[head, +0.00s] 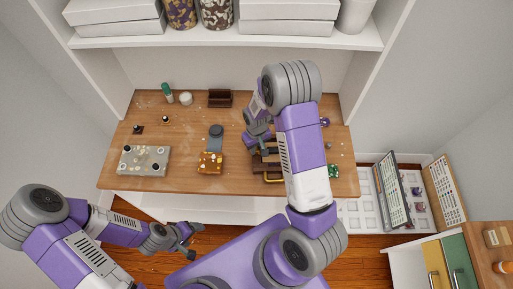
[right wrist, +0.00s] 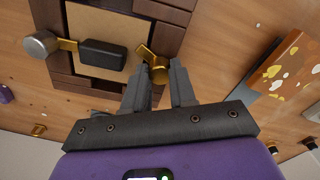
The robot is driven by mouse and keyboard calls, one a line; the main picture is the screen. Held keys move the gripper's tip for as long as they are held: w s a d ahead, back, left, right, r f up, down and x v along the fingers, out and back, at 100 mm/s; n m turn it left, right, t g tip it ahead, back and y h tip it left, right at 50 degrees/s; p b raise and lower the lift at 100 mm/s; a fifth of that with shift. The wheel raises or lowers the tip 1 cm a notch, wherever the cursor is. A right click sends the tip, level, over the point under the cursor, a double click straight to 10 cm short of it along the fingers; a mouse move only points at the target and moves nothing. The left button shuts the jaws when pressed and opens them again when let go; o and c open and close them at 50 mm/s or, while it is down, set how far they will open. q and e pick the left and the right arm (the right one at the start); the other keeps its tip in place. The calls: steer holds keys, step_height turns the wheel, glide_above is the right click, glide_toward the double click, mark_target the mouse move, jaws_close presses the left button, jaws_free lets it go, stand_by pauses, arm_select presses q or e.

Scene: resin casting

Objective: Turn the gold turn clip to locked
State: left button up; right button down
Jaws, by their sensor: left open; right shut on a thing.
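The gold turn clip (right wrist: 147,54) shows in the right wrist view at the edge of a brown wooden frame (right wrist: 160,10). Its arm lies slantwise and its round knob (right wrist: 160,74) sits between the fingers of my right gripper (right wrist: 161,72). The fingers are shut on it. In the head view my right gripper (head: 258,138) is over the frame (head: 258,163), which my right arm partly hides. My left gripper (head: 188,243) is open and empty, in front of the table's front edge.
A second clip with a silver knob (right wrist: 40,45) sits on the frame's other side. A black block (right wrist: 102,54) lies on the tan panel. An orange speckled block (head: 210,162) and a grey tray (head: 144,160) stand left on the table.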

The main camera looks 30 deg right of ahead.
mark_target(257, 149)
steer(key=n+b, duration=0.1)
steer(key=n, duration=0.4)
stand_by(0.5)
steer(key=c, duration=0.9)
jaws_free()
steer(key=shift+r, duration=0.1)
step_height(257, 149, up, 8)
steer(key=shift+f+p, duration=0.25)
steer(key=shift+p, duration=0.1)
